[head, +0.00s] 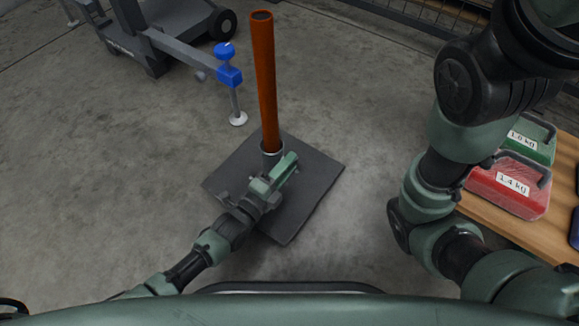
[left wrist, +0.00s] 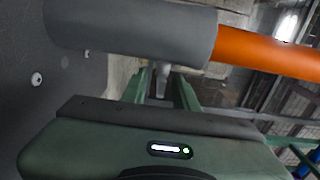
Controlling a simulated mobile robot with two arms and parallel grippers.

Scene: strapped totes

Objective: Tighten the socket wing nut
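A grey socket (head: 271,154) stands upright on a dark square base plate (head: 318,172) on the floor, with an orange pole (head: 264,80) rising out of it. In the left wrist view the socket (left wrist: 130,28) crosses the top and the pole (left wrist: 265,51) runs off to the right. A small grey wing nut (left wrist: 162,78) sticks out of the socket's side. My left gripper (head: 283,172) is at the socket's near side. Its fingers (left wrist: 163,92) are on either side of the wing nut, with gaps visible, so it looks open. My right gripper is out of view.
A wooden table (head: 487,215) at the right holds a red 1.4 kg tote (head: 508,186) and a green 1.0 kg tote (head: 533,138). A grey wheeled frame with a blue-clamped leg (head: 229,76) stands behind left of the pole. The floor at left is clear.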

